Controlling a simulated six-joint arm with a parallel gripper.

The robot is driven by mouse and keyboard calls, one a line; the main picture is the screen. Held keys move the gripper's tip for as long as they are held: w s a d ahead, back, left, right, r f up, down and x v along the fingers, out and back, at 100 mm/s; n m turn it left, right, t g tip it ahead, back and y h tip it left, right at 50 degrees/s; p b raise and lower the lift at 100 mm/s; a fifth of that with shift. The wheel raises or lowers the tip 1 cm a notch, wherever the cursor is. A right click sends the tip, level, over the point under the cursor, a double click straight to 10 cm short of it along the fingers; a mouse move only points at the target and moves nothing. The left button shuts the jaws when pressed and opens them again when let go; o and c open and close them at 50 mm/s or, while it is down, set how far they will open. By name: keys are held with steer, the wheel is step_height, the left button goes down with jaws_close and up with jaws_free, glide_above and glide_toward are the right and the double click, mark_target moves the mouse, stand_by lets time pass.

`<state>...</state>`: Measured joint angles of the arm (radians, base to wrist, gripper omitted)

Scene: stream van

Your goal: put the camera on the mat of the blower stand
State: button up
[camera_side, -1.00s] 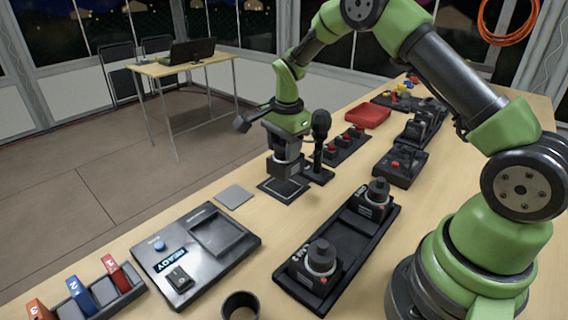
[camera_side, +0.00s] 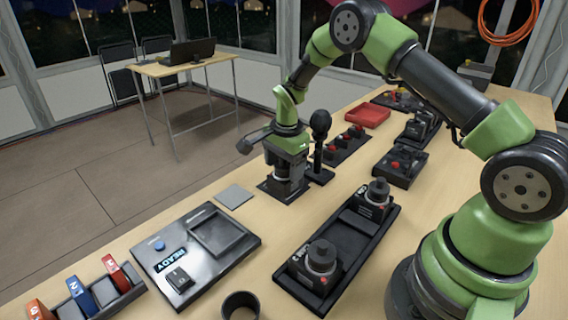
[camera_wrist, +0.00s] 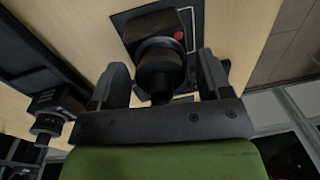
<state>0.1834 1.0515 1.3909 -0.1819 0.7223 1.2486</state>
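The camera (camera_wrist: 160,65), black with a round lens and a red dot, is between the two fingers of my gripper (camera_wrist: 162,78) in the wrist view. In the side view my gripper (camera_side: 286,172) is low over the mat of the blower stand (camera_side: 268,188), a dark pad with a pale outline. The camera is at the mat, largely hidden by the gripper; whether it touches the mat cannot be told. The blower stand (camera_side: 320,140), a black bulb on a post, stands close on the right.
Two other cameras sit in a black tray (camera_side: 345,228) nearer my base. A grey pad (camera_side: 234,196) and a READY panel (camera_side: 175,246) lie to the left. A dark cup (camera_side: 240,304) stands in front.

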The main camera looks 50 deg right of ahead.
step_height(320, 180, up, 12)
steer(key=s, duration=0.1)
steer(key=s+a+r+n+t, duration=0.1)
steer(key=s+a+r+n, duration=0.25)
steer(key=r, duration=0.25)
steer(key=s+a+r+n+t, duration=0.2)
steer(key=s+r+n, duration=0.1)
steer(key=s+r, duration=0.25)
steer(key=s+a+r+n+t+y, duration=0.1)
steer(key=s+a+n, duration=0.1)
steer(key=s+n, duration=0.2)
steer(key=s+a+r+n+t+y, duration=0.1)
steer(key=s+n, duration=0.3)
steer(key=s, duration=0.6)
steer(key=shift+s+a+r+t, duration=0.2)
steer(key=shift+s+a+t, duration=0.2)
steer(key=shift+a+t, duration=0.3)
